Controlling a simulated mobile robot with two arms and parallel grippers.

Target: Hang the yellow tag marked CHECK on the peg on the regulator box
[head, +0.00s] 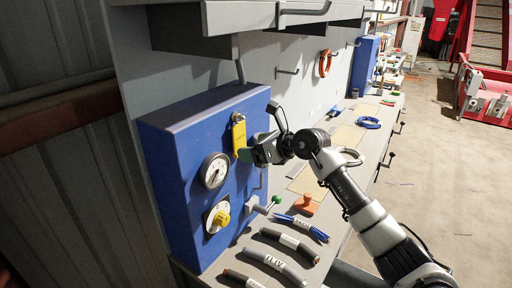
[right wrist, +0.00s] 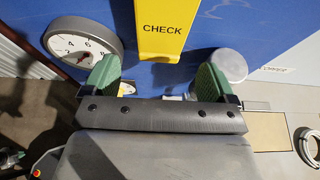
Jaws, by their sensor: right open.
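The yellow tag (head: 239,138) hangs upright against the front of the blue regulator box (head: 160,160), its top at a small metal peg (head: 237,117). How the tag's hole sits on the peg is too small to tell. In the right wrist view the tag (right wrist: 167,28) shows the word CHECK, and its top is out of frame. My right gripper (head: 260,145) is just right of the tag. Its green-padded fingers (right wrist: 158,76) are open and wide apart, with the tag's lower end ahead between them and not gripped. My left gripper is not in view.
A gauge (head: 214,171) and a yellow knob (head: 221,218) are on the box. A green-knobbed lever (head: 276,200), an orange-handled object (head: 305,204) and cable pieces (head: 285,258) lie below on the bench. A wall hook (head: 287,71) is behind my gripper.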

